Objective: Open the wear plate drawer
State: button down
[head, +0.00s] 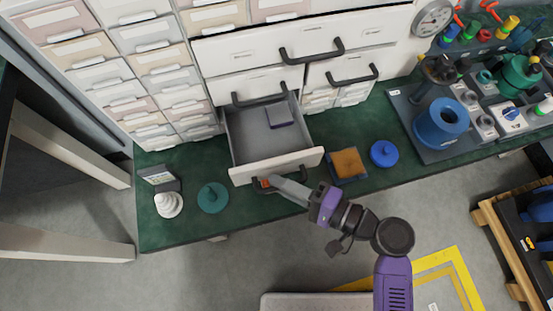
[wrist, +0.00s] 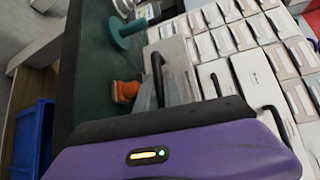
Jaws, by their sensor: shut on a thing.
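A wide white drawer (head: 304,160) in the cabinet above the green bench is pulled well out, so its grey inside shows. A small grey-purple block (head: 280,115) lies near its back right. My gripper (head: 265,183) is at the drawer's front, shut on its dark bar handle (head: 300,173). I cannot read any label on the drawer.
Other wide drawers (head: 290,45) above are shut. On the green bench (head: 220,225) stand a teal disc (head: 212,197), a white stacked part (head: 168,204), an orange-brown pad on a tray (head: 348,162) and a blue lidded disc (head: 384,153). Grey floor lies in front.

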jog(key=shift+s+d, duration=0.3)
jog(key=shift+s, duration=0.4)
jog(key=c, duration=1.7)
grip_release()
jog(key=shift+c, duration=0.2)
jog(key=v, duration=0.7)
jog(key=shift+s+d, duration=0.25)
jog(key=shift+d, duration=0.1)
